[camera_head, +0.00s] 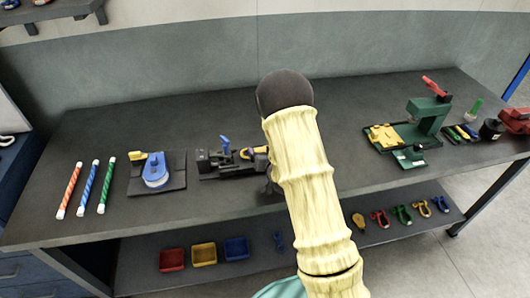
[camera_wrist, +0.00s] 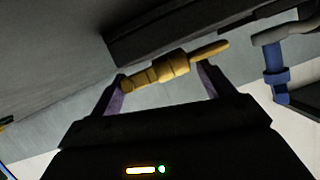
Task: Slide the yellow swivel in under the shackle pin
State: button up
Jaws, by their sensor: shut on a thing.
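The yellow swivel (camera_wrist: 170,70) lies across my gripper (camera_wrist: 160,82) in the wrist view, held between the two fingers, with one narrow end pointing right. That end is apart from a blue part with a grey bar (camera_wrist: 276,76) at the right, which looks like part of the shackle and its pin. In the head view a dark fixture (camera_head: 214,163) with an upright blue piece (camera_head: 225,144) stands at mid-table. My gripper is hidden there by my arm.
Left on the table (camera_head: 110,140) are striped rods (camera_head: 87,185) and a dark plate with a blue and white device (camera_head: 156,172). A green press (camera_head: 428,122) stands at the right. Coloured bins (camera_head: 204,253) and several shackles (camera_head: 402,214) lie on the lower shelf.

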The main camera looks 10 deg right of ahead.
jog(key=shift+f, duration=0.2)
jog(key=o, duration=1.8)
jog(key=shift+r, duration=0.1)
jog(key=b+v, duration=0.1)
jog(key=v, duration=0.8)
jog(key=shift+s, duration=0.4)
jog(key=shift+s+r+p, duration=0.25)
jog(key=shift+r+p, duration=0.1)
jog(key=shift+p, duration=0.8)
jog(key=p, duration=0.2)
jog(key=shift+s+r+p, duration=0.15)
jog(key=shift+p, duration=0.2)
jog(key=p, duration=0.2)
jog(key=shift+s+d+r+p, duration=0.1)
jog(key=shift+s+p, duration=0.15)
jog(key=shift+p, duration=0.1)
